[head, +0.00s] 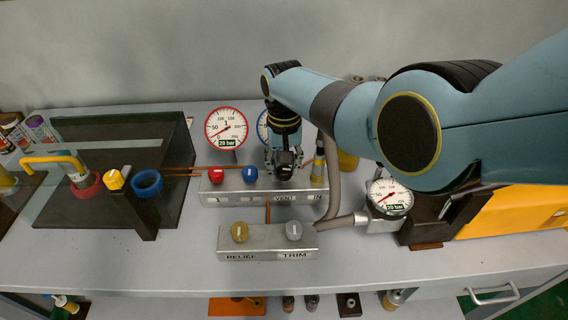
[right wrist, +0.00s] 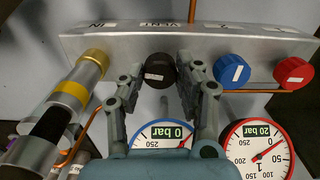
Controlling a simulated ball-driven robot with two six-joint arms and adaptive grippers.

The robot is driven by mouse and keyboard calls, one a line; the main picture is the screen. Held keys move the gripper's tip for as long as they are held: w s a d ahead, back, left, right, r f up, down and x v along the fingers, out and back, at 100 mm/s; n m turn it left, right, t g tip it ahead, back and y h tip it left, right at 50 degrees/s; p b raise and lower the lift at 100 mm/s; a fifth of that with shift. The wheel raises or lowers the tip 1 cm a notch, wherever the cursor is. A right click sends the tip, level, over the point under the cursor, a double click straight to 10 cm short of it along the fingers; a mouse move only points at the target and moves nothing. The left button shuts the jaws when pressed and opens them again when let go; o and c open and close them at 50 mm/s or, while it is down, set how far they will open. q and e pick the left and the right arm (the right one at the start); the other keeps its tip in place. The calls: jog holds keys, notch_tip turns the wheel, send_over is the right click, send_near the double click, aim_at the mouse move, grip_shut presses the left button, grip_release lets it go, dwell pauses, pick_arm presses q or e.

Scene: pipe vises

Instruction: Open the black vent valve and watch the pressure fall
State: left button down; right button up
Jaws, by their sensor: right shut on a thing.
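My left gripper is not in view.
A red knob (head: 217,174) and a blue knob (head: 249,174) sit close beside the vent knob. In front is a RELIEF and TRIM block (head: 268,241). A grey hose (head: 334,190) runs at the right. The bench front is clear.

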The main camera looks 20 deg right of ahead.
aim_at(284, 169)
jog(key=shift+n, duration=0.4)
jog(key=o, duration=1.1)
jog(key=shift+o, duration=0.2)
notch_tip(284, 169, up, 12)
